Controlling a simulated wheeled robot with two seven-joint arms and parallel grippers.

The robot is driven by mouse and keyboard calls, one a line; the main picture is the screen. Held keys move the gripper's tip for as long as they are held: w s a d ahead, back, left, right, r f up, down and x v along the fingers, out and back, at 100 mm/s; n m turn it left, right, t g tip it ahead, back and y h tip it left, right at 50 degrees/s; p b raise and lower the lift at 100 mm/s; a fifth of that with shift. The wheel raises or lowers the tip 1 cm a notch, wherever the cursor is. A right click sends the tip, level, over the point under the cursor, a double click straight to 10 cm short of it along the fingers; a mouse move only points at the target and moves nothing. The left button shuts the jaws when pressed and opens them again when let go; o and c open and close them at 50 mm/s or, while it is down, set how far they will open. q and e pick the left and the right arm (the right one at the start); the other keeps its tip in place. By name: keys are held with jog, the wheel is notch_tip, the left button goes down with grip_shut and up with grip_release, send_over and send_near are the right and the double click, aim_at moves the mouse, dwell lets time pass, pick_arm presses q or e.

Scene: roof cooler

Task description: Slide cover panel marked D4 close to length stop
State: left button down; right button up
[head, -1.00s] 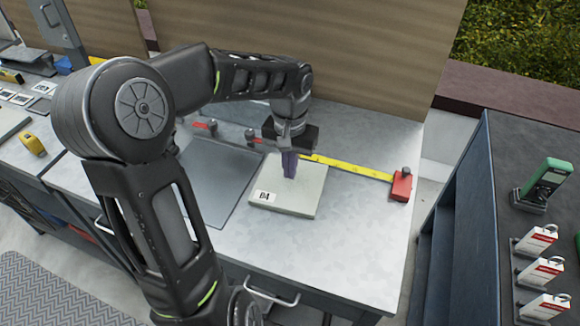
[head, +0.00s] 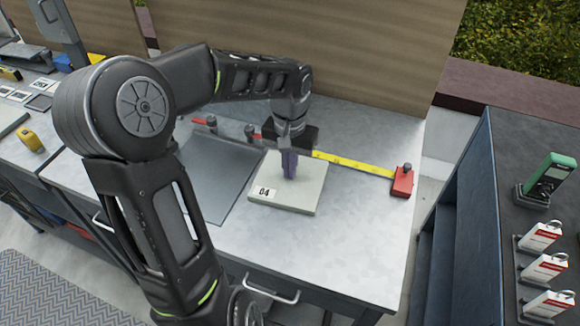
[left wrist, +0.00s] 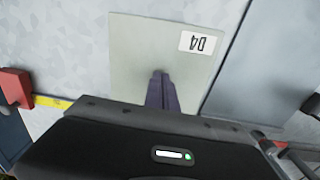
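The cover panel (head: 310,196) is a pale grey-green square plate with a white D4 label at its near left corner. It lies flat on the metal bench and shows in the left wrist view (left wrist: 140,55). My left gripper (head: 289,176) points down over the panel's middle with its purple fingers together. Its fingertips (left wrist: 160,75) are at or just above the panel's top; I cannot tell if they touch. A red stop block (head: 402,183) is at the right end of a yellow rule (head: 355,167), with bare bench between it and the panel. My right gripper is not in view.
A darker grey sheet (head: 215,175) lies left of the panel. Smaller red-and-grey stops (head: 205,122) stand along the back. A wooden board (head: 370,60) rises behind the bench. Bare bench (head: 340,240) lies in front and to the right.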

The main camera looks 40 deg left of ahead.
aim_at(321, 188)
pick_arm(q)
jog(key=shift+f, duration=0.25)
jog(key=shift+d, duration=0.2)
jog(key=shift+w+d+b, duration=0.3)
jog(key=shift+w+d, duration=0.05)
jog(key=shift+d, duration=0.85)
jog(key=shift+w+d+b, duration=0.3)
jog(key=shift+d+b, duration=0.05)
jog(key=shift+d, duration=0.9)
jog(key=shift+w+d+b, duration=0.3)
jog(key=shift+w+d, duration=0.05)
jog(key=shift+d, duration=0.85)
jog(key=shift+w+d+b, duration=0.15)
jog(key=shift+w+d, duration=0.2)
jog(key=shift+d, duration=0.9)
jog(key=shift+w+d+b, duration=0.2)
jog(key=shift+w+d, duration=0.1)
jog(key=shift+d, duration=0.9)
jog(key=shift+w+d+b, duration=0.15)
jog(key=shift+w+d, duration=0.2)
jog(key=shift+d, duration=0.9)
jog(key=shift+d, duration=0.2)
